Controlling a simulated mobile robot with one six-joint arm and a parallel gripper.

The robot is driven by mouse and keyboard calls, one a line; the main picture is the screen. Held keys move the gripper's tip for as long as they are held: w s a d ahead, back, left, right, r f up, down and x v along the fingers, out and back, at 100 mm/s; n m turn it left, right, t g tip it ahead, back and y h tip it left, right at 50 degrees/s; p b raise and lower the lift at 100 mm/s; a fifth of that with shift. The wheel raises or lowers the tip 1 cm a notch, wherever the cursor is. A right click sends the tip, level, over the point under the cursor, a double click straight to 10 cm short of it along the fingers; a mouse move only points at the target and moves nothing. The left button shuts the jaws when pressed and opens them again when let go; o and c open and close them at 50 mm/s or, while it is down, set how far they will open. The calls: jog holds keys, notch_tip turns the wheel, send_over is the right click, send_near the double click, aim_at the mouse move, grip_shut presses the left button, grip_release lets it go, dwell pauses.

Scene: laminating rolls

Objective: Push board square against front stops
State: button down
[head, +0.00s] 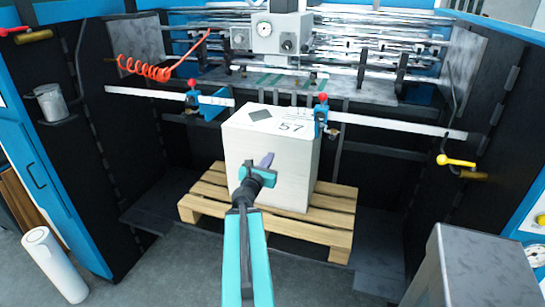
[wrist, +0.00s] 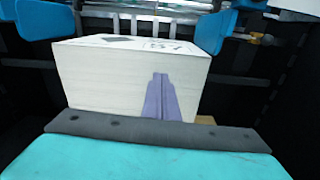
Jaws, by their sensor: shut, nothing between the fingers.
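The board stack (head: 270,155) is a tall white block of sheets with "57" printed on top. It stands on a wooden pallet (head: 325,235) inside the machine. Two blue stops with red knobs, the left one (head: 205,102) and the right one (head: 321,115), sit on the rail behind and beside the stack's top. My gripper (head: 267,160) is shut and empty, in front of the stack's near face. In the wrist view its purple fingers (wrist: 161,98) overlap the near face of the stack (wrist: 100,80); I cannot tell whether they touch it.
A graduated metal rail (head: 400,126) crosses behind the stack. A coiled red hose (head: 145,68) hangs at upper left. A white roll (head: 53,262) stands at lower left and a grey metal box (head: 475,265) at lower right. Dark side walls flank the pallet.

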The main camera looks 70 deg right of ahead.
jog(key=shift+s+d+r+n, duration=0.35)
jog(key=shift+s+r, duration=0.2)
jog(key=shift+r, duration=0.1)
jog(key=shift+d, duration=0.15)
jog(key=shift+w+d+b, duration=0.2)
jog(key=shift+d, duration=2.75)
jog(key=shift+w+d+b, duration=0.2)
jog(key=shift+d, duration=2.7)
jog(key=shift+d, duration=0.2)
send_near(284, 136)
jog(key=shift+f+b, duration=0.15)
jog(key=shift+b, duration=0.2)
